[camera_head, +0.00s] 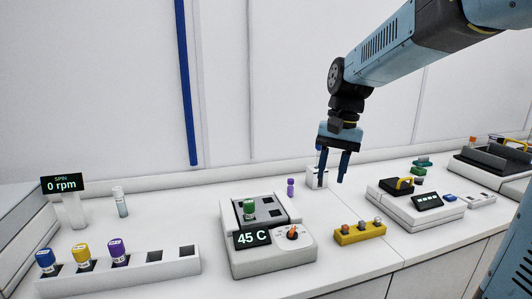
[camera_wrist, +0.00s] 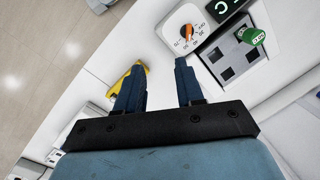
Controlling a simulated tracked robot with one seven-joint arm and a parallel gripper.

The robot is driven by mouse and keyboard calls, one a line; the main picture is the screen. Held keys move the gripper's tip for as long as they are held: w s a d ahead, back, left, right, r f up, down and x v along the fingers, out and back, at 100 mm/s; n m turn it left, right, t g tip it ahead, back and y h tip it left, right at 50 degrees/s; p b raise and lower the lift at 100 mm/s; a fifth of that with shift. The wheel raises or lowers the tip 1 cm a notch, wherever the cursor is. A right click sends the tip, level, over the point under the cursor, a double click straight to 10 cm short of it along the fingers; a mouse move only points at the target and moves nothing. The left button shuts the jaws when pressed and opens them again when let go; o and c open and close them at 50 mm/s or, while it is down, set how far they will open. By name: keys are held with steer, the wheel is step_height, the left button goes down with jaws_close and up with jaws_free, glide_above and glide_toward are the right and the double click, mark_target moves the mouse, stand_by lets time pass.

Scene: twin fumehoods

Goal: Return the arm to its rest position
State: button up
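My arm reaches in from the upper right in the head view. My gripper (camera_head: 331,180) hangs fingers-down above the bench, behind and to the right of the heater block. Its two blue fingers are apart with nothing between them. In the wrist view my gripper (camera_wrist: 159,66) is also open and empty. The heater block (camera_head: 272,262) reads 45 C, and a green-capped vial (camera_head: 249,208) stands in it. The same green cap shows in the wrist view (camera_wrist: 254,36).
A white rack (camera_head: 150,277) holds blue, yellow and purple-capped vials at the front left. A yellow block (camera_head: 360,236) sits below and right of my gripper. A small white box (camera_head: 317,177) stands near the fingers.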

steer(key=s+d+n+t, duration=0.1)
steer(key=s+d+t, duration=0.2)
steer(key=s, duration=0.4)
steer(key=s+d+n+t+h, duration=0.1)
steer(key=s+d+n+t, duration=0.1)
steer(key=s, duration=0.6)
steer(key=d+t, duration=0.1)
steer(key=d, duration=0.1)
steer(key=shift+s+d+h, duration=0.25)
steer(key=shift+d+h, duration=0.05)
steer(key=shift+d, duration=0.1)
